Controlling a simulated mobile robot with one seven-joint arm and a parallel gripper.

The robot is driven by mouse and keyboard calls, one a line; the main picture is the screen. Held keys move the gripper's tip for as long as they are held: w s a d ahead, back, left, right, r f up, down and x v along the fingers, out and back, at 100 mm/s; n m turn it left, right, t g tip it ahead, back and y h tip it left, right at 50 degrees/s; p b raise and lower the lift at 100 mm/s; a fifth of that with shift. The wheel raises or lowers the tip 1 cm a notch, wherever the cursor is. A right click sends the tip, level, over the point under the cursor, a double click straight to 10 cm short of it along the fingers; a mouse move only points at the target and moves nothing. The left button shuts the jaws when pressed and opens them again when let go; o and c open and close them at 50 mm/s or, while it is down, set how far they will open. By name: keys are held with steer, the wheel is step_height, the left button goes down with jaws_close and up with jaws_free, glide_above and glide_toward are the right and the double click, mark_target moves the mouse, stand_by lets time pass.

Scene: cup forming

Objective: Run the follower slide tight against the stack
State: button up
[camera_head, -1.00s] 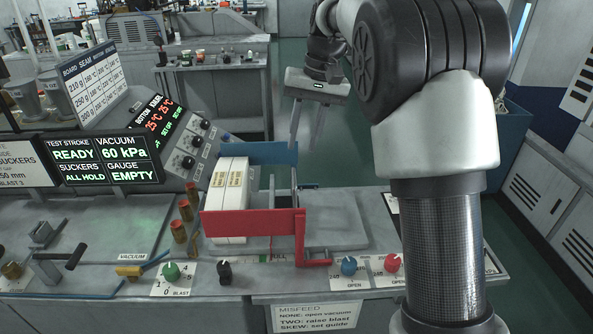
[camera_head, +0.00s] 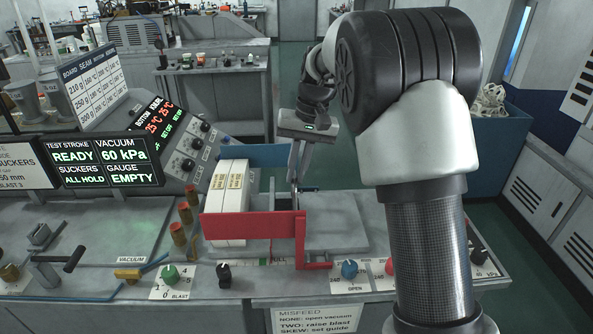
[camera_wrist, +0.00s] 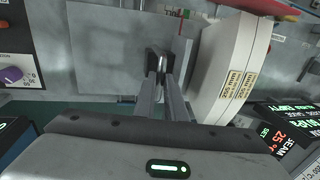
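The stack of white blanks (camera_head: 230,195) with printed labels stands on edge between the blue guide (camera_head: 268,155) and the red guide (camera_head: 250,225). My gripper (camera_head: 296,178) points down to the right of the stack, at the thin metal follower slide. In the wrist view the two dark fingertips (camera_wrist: 160,66) are close together with a narrow bright metal part of the follower slide (camera_wrist: 162,62) between them. The stack (camera_wrist: 232,65) is to the right there, with a gap between it and the fingers. The slide's lower part is mostly hidden by the red guide and fingers.
A bare grey plate (camera_head: 335,222) lies to the right of the guides. Blue (camera_head: 349,268) and green (camera_head: 170,272) knobs sit along the front edge. The display (camera_head: 105,162) reads READY, 60 kPa, ALL HOLD, EMPTY.

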jaws_close()
steer(key=shift+a+r, duration=0.15)
steer(key=shift+a, duration=0.25)
steer(key=p, duration=0.2)
glide_above(271, 194)
steer(key=shift+w, duration=0.1)
steer(key=o, duration=0.6)
jaws_free()
steer(key=shift+a, duration=0.1)
steer(key=shift+o, duration=0.2)
